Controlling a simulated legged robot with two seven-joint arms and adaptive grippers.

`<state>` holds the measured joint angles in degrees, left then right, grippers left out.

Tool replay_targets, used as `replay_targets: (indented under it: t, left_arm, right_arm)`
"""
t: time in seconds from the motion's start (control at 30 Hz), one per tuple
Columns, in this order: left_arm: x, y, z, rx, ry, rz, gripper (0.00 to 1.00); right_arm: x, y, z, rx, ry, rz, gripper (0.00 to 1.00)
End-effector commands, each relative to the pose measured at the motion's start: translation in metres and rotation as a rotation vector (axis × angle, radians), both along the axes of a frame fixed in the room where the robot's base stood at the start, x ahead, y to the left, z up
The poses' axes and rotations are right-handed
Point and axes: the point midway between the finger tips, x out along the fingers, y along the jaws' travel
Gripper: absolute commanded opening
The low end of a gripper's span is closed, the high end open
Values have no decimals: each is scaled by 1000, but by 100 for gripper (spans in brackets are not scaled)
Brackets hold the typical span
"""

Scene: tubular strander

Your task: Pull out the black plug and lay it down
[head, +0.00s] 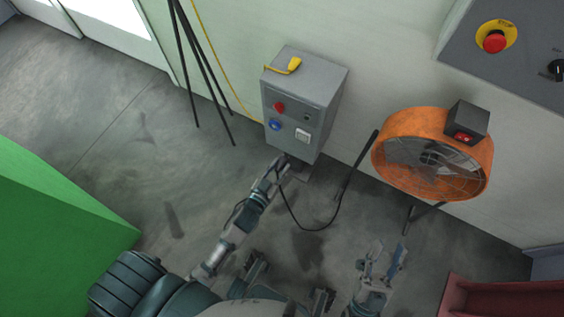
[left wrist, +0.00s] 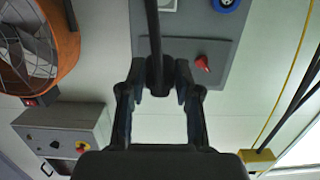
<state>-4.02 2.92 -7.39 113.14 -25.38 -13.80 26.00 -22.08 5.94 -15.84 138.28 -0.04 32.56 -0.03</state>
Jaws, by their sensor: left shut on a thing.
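My left gripper (head: 284,166) is in front of the lower edge of a grey wall box (head: 322,106). In the left wrist view, its fingers (left wrist: 158,88) are shut on the black plug (left wrist: 157,75), whose black cable runs up out of the picture. The plug itself is hard to make out in the head view. The box front carries a red knob (head: 279,107), a blue socket (head: 274,125), a white socket (head: 302,135) and a small dark round fitting (head: 306,117) with nothing visible in it. My right gripper (head: 386,256) is open and empty, low right.
The cable (head: 309,230) hangs in a loop towards an orange fan (head: 434,153). A yellow item (head: 288,65) lies on the box top. Black stand legs (head: 203,75) are left of the box. A green block (head: 55,215) stands at left. Bare floor (head: 140,150) lies between.

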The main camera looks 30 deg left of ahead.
Motion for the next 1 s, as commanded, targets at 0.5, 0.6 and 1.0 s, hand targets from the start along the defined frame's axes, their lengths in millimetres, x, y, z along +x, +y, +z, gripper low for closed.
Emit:
replay_targets:
  t: [0.5, 0.6, 1.0]
  left_arm:
    - [-24, 1, 1, 0, 0, 0, 0]
    - [-28, 1, 1, 0, 1, 0, 0]
    - [-37, 1, 0, 0, 1, 0, 0]
  right_arm:
    - [0, 0, 12, -3, -6, 0, 40]
    - [0, 0, 14, -2, -9, 0, 40]
    - [0, 0, 17, -3, -12, 0, 40]
